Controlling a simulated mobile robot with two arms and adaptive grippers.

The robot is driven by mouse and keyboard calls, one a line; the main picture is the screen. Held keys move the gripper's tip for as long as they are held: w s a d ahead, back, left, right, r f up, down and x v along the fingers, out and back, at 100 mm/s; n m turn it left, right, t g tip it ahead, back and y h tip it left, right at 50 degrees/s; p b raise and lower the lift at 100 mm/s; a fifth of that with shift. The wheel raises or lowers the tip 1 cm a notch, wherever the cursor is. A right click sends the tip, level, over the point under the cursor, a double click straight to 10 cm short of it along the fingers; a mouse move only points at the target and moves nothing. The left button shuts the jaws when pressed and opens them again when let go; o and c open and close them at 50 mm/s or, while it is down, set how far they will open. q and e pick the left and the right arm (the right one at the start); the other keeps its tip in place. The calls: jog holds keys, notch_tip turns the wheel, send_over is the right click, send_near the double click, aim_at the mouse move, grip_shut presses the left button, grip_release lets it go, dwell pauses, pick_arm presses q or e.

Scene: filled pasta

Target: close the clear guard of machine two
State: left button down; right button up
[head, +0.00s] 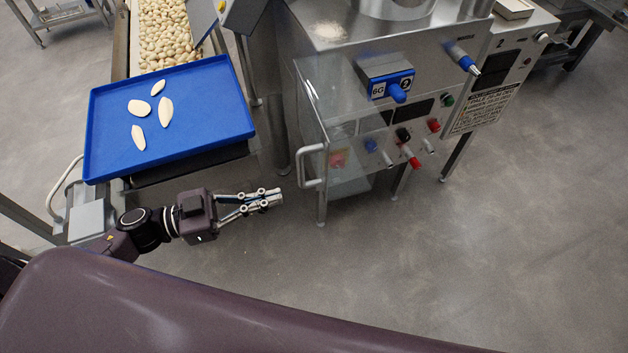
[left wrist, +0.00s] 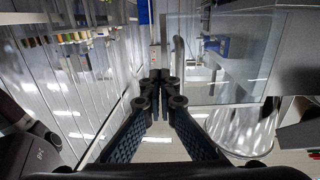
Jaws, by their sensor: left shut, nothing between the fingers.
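Machine two (head: 400,60) is a steel cabinet marked with a 2 on its right panel. Its clear guard (head: 345,150) is a see-through sheet at the machine's front left, with a pale upright handle (head: 312,166) at its left edge. How far the guard stands open is hard to tell. In the left wrist view the clear guard (left wrist: 230,60) is upright at right, with the handle (left wrist: 179,58) by its left edge. My left gripper (head: 277,197) is shut and empty, left of and below the handle, apart from it. My right gripper is not in view.
A blue tray (head: 190,110) with several pale pasta pieces stands left of the machine, above my left arm. Behind it a belt (head: 168,40) carries many pieces. Knobs and coloured buttons (head: 405,150) sit on the machine's front. The grey floor (head: 480,250) in front is clear.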

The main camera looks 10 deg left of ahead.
aim_at(327, 183)
pick_arm(q)
jog(key=p+x, duration=0.1)
jog(key=x, duration=0.7)
jog(key=shift+w+r+p, duration=0.1)
jog(key=shift+w+p, duration=0.05)
jog(key=shift+p, duration=0.15)
jog(key=shift+w+d, duration=0.25)
jog(key=shift+d, duration=0.25)
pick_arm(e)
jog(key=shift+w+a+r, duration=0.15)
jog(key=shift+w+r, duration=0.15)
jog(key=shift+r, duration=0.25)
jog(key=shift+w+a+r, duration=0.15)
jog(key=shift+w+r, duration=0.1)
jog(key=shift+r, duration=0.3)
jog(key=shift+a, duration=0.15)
pick_arm(q)
jog(key=shift+d, duration=0.1)
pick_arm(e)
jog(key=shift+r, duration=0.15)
